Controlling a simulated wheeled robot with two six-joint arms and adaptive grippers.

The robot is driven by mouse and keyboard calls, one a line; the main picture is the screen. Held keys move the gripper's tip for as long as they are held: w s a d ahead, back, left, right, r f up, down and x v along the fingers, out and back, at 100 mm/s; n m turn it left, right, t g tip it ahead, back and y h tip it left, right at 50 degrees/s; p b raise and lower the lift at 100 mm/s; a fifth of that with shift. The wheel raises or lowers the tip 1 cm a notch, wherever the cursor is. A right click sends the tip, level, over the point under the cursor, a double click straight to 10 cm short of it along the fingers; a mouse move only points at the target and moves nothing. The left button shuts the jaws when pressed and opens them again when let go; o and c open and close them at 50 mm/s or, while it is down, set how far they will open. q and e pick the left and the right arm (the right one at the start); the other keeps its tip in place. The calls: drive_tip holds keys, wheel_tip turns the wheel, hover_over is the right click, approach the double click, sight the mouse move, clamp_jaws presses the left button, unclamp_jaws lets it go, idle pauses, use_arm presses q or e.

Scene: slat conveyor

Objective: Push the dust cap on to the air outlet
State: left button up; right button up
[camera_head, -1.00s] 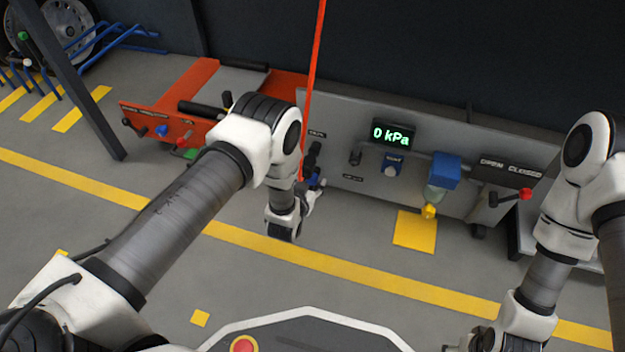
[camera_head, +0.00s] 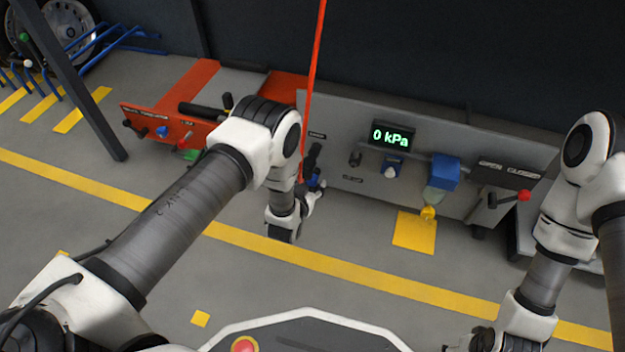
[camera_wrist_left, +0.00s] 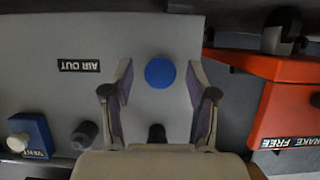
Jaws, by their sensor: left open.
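A round blue disc, which looks like the dust cap (camera_wrist_left: 159,72), faces the camera in the left wrist view, in front of the grey panel (camera_wrist_left: 110,30). It lies between the lines of my left gripper's fingers, with a gap on each side. My left gripper (camera_head: 315,190) is open and near the panel's left end in the head view. I cannot tell whether the cap sits on the air outlet; what is behind the disc is hidden. The AIR OUT label (camera_wrist_left: 79,65) is upside down beside it. My right gripper (camera_head: 470,344) is partly cut off at the bottom.
A black fitting (camera_wrist_left: 157,133) and a dark knob (camera_wrist_left: 85,135) stick out of the panel near the fingers. The blue vent button (camera_wrist_left: 30,135) is farther left. A red-orange unit (camera_wrist_left: 285,105) stands close on the right. A red line (camera_head: 313,80) hangs by my left arm.

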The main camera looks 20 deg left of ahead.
use_arm(q)
clamp_jaws()
idle(0.3)
drive_tip(key=shift+s+r+p, duration=0.1)
drive_tip(key=shift+s+p, duration=0.3)
drive_tip(key=shift+s, duration=0.15)
drive_tip(key=shift+s+a+p, duration=0.1)
drive_tip(key=shift+s+p, duration=1.4)
drive_tip(key=shift+s, duration=0.95)
